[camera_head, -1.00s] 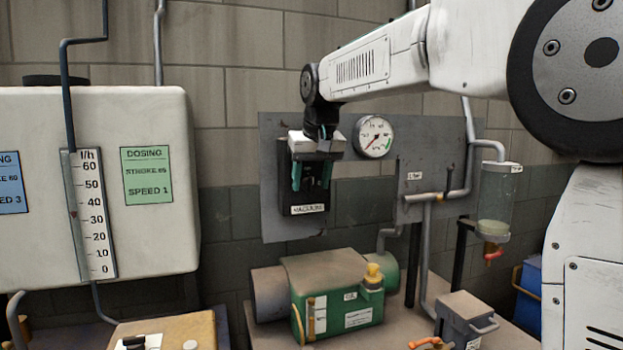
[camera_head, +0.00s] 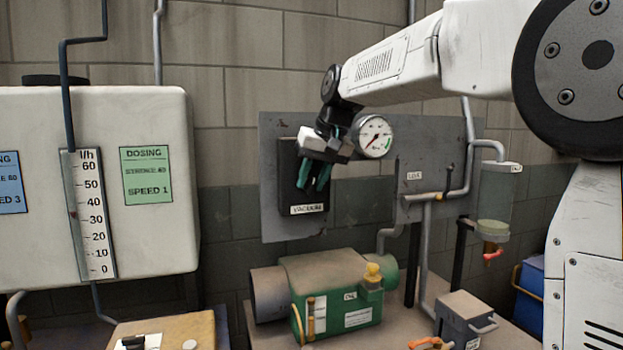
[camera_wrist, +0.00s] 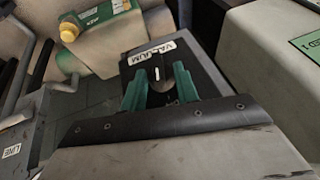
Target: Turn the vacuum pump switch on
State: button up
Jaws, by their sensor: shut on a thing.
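The vacuum switch box (camera_head: 288,160) is dark, with a white VACUUM label (camera_head: 307,209), on a grey wall panel. In the wrist view the switch knob (camera_wrist: 158,76) is dark with a white mark, between the two teal fingers. My gripper (camera_head: 312,186) is tilted in front of the box; in the wrist view my gripper (camera_wrist: 159,88) is shut on the knob. My gripper hides the knob in the head view. The pressure gauge (camera_head: 374,136) is right beside the gripper.
A green pump (camera_head: 338,295) stands on the bench below the panel. A pipe with a valve lever (camera_head: 448,184) and a clear vessel (camera_head: 497,200) are to the right. A white dosing tank (camera_head: 160,240) stands to the left.

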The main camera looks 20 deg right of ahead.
jog(key=y, duration=0.2)
jog(key=m+y, duration=0.1)
jog(key=shift+d+f+y, duration=0.15)
jog(key=shift+d+y, duration=0.25)
jog(key=y, duration=0.2)
jog(key=m+y, duration=0.1)
jog(key=y, duration=0.1)
jog(key=shift+d+f+t, duration=0.25)
jog(key=shift+d+t, duration=0.05)
jog(key=shift+t, duration=0.1)
jog(key=y, duration=0.3)
jog(key=shift+d+f+m+t, duration=0.1)
jog(key=shift+f+m+t, duration=0.2)
jog(key=shift+m+t, duration=0.1)
jog(key=shift+f+m+t+y, duration=0.15)
jog(key=shift+m+t+y, duration=0.15)
jog(key=shift+y, duration=0.55)
jog(key=shift+f+m+t+y, duration=0.2)
jog(key=shift+m+y, duration=0.1)
jog(key=shift+y, duration=0.55)
jog(key=o, duration=1)
jog(key=shift+v, duration=3.95)
